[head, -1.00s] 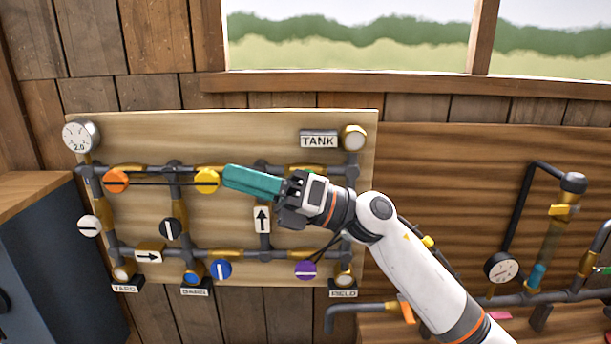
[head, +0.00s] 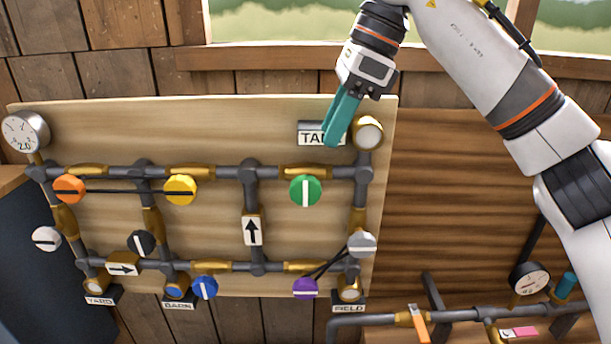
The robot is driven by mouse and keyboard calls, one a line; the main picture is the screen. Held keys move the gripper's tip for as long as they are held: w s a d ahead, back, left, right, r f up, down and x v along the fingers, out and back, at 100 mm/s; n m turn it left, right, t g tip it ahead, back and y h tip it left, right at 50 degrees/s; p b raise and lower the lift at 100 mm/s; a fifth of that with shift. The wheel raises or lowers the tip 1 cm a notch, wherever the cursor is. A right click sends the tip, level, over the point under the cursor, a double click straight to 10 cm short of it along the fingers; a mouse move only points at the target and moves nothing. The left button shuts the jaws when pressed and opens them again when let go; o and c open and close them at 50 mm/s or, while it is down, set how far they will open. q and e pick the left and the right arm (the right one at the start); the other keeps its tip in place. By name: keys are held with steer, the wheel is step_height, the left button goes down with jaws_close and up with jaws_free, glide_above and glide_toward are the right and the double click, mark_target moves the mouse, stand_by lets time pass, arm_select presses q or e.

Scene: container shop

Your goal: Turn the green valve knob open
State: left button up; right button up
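The green valve knob (head: 305,191) sits on the upper horizontal pipe of the pipe board, below and left of the TANK sign (head: 315,135). Its white line stands upright, across the pipe. My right gripper (head: 334,138) comes down from the top, its teal fingers pointing down and slightly left in front of the TANK sign in the picture. The fingertips show above and right of the green knob, apart from it. The two fingers overlap from this angle, so the gap between them is unclear. Nothing held is visible. My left gripper is not in view.
A yellow knob (head: 181,191) and an orange knob (head: 69,189) are left on the same pipe. Blue (head: 205,287), purple (head: 305,288), and grey (head: 362,244) knobs are lower. More pipework (head: 460,315) is lower right.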

mark_target(308, 177)
steer(key=p+x, duration=0.1)
steer(key=x, duration=0.4)
steer(key=shift+s, duration=0.2)
steer(key=p+x, duration=0.1)
steer(key=x, duration=0.4)
steer(key=shift+w+a+f+p, duration=0.15)
steer(key=shift+w+p, duration=0.1)
steer(key=shift+p, duration=0.15)
steer(key=shift+s+a+f, duration=0.1)
steer(key=shift+f, duration=0.25)
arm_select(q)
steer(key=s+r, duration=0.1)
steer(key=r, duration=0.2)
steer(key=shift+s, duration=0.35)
arm_select(e)
jaws_close()
